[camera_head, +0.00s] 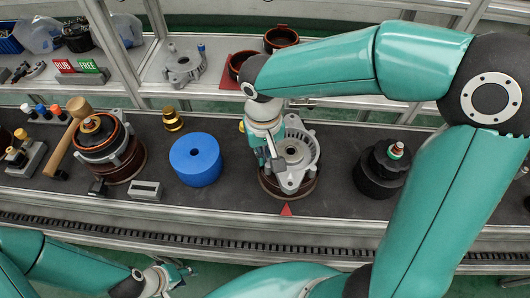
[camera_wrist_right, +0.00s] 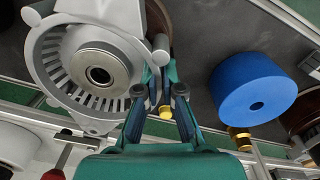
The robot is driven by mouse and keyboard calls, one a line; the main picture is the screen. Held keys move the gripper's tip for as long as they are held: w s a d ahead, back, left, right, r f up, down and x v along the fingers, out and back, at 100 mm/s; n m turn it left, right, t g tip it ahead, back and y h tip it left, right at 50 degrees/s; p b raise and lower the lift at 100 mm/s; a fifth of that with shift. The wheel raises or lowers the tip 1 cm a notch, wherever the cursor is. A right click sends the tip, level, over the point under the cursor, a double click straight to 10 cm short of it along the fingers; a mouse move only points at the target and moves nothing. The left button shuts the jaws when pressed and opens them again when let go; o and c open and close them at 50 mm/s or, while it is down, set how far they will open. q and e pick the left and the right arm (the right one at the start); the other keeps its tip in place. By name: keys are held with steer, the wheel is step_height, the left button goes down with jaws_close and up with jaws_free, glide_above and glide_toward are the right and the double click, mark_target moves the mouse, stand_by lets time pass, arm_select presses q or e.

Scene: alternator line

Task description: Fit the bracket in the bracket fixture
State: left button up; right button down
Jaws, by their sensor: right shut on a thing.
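The bracket (camera_head: 299,158) is a grey, round, slotted casting with lugs and a metal hub at its centre. It also shows in the wrist view (camera_wrist_right: 48,62). My right gripper (camera_head: 274,160) is shut on its edge at the left side; its fingers (camera_wrist_right: 161,65) meet at a lug in the wrist view. The bracket is over a brown round base (camera_head: 290,193), apparently the bracket fixture, with a red triangle in front. I cannot tell whether the bracket is seated or just above it. My left gripper (camera_head: 168,277) is low at the left, away from the bench; its jaw gap is unclear.
A blue cylinder (camera_head: 196,160) stands left of the fixture, and a black stepped part (camera_head: 380,172) stands right. A copper-wound assembly with a mallet (camera_head: 68,135) is further left. A rail runs along the bench front.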

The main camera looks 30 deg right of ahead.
steer(key=shift+f+b, duration=0.3)
steer(key=shift+f, duration=0.15)
steer(key=c, duration=1.2)
jaws_free()
steer(key=shift+c, duration=0.2)
step_height(320, 180, up, 12)
steer(key=shift+a, duration=0.15)
